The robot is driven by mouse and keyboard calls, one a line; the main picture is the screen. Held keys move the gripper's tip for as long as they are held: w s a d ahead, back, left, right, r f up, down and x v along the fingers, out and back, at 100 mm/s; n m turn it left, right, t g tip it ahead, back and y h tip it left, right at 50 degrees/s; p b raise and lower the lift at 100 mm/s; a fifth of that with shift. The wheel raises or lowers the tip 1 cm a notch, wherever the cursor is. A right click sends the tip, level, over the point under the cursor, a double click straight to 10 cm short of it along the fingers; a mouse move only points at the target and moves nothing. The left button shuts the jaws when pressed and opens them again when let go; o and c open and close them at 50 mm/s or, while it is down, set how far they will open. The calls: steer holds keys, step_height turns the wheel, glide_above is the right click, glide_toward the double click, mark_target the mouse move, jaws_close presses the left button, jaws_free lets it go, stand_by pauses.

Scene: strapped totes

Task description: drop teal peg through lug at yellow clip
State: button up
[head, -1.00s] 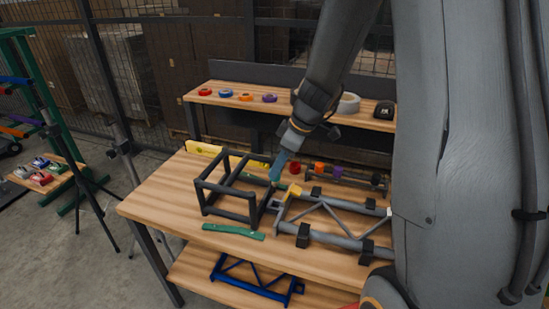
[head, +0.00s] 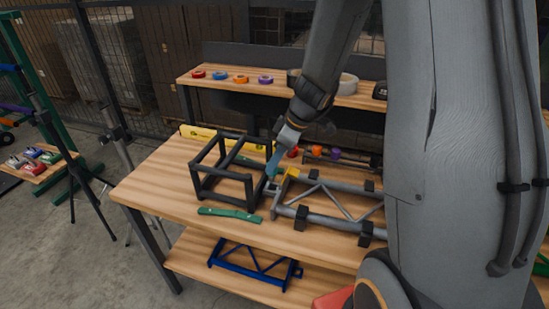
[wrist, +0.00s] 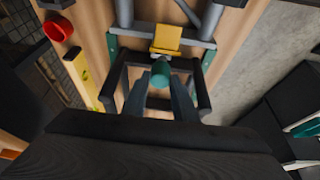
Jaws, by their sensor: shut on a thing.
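My gripper (wrist: 168,92) is shut on the teal peg (wrist: 160,72), whose round end shows between the fingertips in the wrist view. The yellow clip (wrist: 167,38) lies just beyond the peg in that view, on the end of the grey frame. In the head view my gripper (head: 274,163) is over the gap between the black cube frame (head: 222,174) and the grey tube frame (head: 325,222). The yellow clip (head: 292,174) is close to its right. The lug is too small to make out, and whether the peg touches it cannot be told.
A green bar (head: 230,214) lies at the table's front. A yellow level (head: 205,134) lies behind the cube frame. Tape rolls (head: 241,79) stand on the back shelf. A blue frame (head: 255,264) is on the lower shelf. The table's left end is clear.

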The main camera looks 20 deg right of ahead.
mark_target(275, 174)
steer(key=shift+f+b, duration=0.7)
steer(key=shift+f, duration=0.5)
steer(key=shift+f+b, duration=1.3)
steer(key=shift+b, duration=0.75)
steer(key=shift+f, duration=0.1)
steer(key=o, duration=1.1)
steer(key=shift+o, duration=0.2)
